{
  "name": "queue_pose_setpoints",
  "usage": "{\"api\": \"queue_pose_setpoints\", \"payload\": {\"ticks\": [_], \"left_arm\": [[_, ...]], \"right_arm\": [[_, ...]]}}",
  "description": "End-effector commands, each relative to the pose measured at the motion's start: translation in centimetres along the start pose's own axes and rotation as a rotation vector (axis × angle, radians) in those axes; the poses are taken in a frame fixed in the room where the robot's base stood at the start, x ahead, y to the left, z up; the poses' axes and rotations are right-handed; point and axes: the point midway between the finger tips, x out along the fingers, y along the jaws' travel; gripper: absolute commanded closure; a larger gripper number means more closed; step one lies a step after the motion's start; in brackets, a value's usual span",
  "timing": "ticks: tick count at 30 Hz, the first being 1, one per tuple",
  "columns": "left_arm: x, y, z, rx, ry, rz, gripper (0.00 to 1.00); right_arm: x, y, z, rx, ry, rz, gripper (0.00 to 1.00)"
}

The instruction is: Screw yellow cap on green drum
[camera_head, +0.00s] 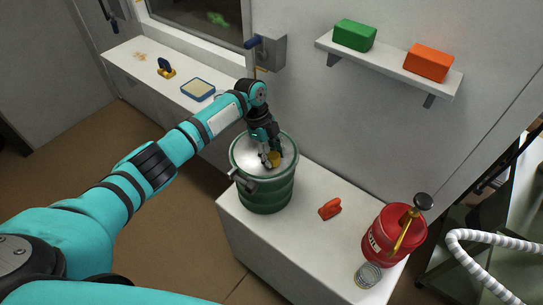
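The green drum (265,190) stands upright on the left part of the white bench, with a pale grey top. The small yellow cap (274,159) is at the drum's top, toward its right side. My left gripper (271,157) reaches down over the drum from above. Its fingers are on either side of the cap and appear closed on it. The fingers partly hide the cap and the spot below it, so I cannot tell how it sits on the drum. My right gripper is not in view.
On the white bench (298,250) are a red clamp-like object (330,208), a red can (388,238) with a black-and-yellow tool, and a glass jar (368,275). A wall shelf (388,64) holds green and orange boxes. A grey wall box (271,52) is behind my wrist.

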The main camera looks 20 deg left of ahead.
Motion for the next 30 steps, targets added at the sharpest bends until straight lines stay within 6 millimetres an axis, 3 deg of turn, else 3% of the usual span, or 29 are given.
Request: {"api": "queue_pose_setpoints", "payload": {"ticks": [1,5,16,30], "left_arm": [[0.1,0.1,0.0,-0.001,-0.001,0.002,0.53],[0.0,0.0,0.0,-0.002,0.0,0.0,0.37],[-0.8,-0.1,0.1,-0.003,0.0,-0.003,0.37],[-9.8,-0.1,0.0,-0.003,-0.001,-0.004,0.37]], "right_arm": [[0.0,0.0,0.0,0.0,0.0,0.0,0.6],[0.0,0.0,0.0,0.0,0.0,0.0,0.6],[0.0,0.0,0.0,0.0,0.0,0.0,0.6],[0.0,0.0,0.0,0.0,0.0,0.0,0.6]]}}
